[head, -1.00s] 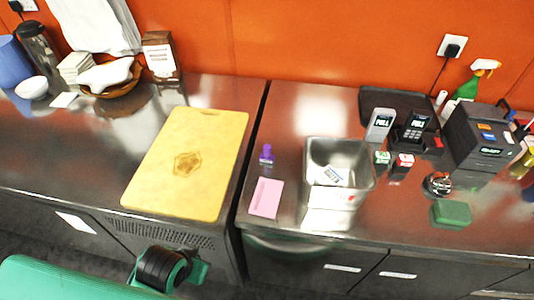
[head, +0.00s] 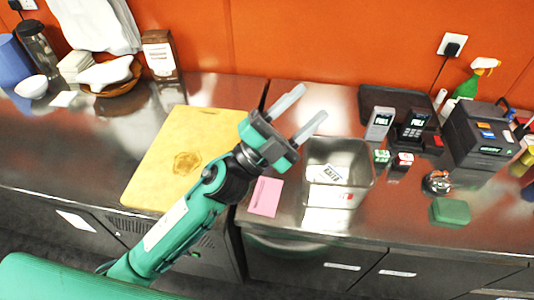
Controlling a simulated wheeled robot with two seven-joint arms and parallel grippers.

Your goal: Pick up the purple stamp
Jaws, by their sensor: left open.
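The purple stamp is hidden in the head view now. My left gripper (head: 312,102) and its wrist cover the spot on the steel counter behind the pink pad where it stood earlier. My left gripper is open, its two grey fingers apart with nothing between them. The fingers point up and to the right, over the counter between the yellow board and the steel container. My right gripper is not in view.
A yellow cutting board (head: 163,168) lies left of the counter gap. A pink pad (head: 265,197) and a steel container (head: 365,176) holding a labelled item are close right of my wrist. Small stamps, card terminals (head: 414,127) and a green block (head: 450,212) are farther right.

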